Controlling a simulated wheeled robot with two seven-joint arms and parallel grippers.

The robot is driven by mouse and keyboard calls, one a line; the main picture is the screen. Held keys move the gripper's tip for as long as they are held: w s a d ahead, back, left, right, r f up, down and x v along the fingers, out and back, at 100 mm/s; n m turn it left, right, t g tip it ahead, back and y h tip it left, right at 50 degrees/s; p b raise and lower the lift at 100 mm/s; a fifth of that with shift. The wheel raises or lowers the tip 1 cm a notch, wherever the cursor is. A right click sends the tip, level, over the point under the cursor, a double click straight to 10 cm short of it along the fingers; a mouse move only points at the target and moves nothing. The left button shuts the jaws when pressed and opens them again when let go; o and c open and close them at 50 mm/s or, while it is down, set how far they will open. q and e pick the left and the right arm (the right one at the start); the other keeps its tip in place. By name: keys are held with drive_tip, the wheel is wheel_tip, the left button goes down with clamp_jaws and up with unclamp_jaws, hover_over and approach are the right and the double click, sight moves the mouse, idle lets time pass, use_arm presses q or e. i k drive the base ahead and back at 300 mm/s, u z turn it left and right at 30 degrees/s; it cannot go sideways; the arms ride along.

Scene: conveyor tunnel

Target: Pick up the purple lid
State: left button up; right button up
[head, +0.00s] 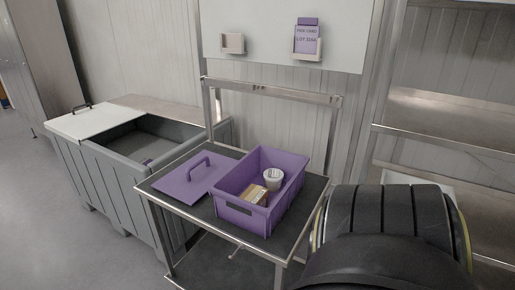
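The purple lid (180,187) lies flat on the dark top of a small metal-framed table (215,149). It has an arched purple handle standing up from its surface. A purple bin (287,163) stands open on the table just right of the lid. The bin's left side is close to the lid's right edge; I cannot tell if they touch. The bin holds a white cup-like container (273,182) and a tan box (253,194). Neither of my grippers is in view.
A large grey crate (98,178) with a partial pale cover stands left of the table. Metal shelves (440,111) stand at the right. A pale board (270,30) with small holders is behind the table. A large black rounded part, probably mine, covers the lower right.

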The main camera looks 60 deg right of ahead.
sight(189, 182)
drive_tip(key=z, duration=0.15)
drive_tip(key=i, duration=3.1)
drive_tip(key=z, duration=4.65)
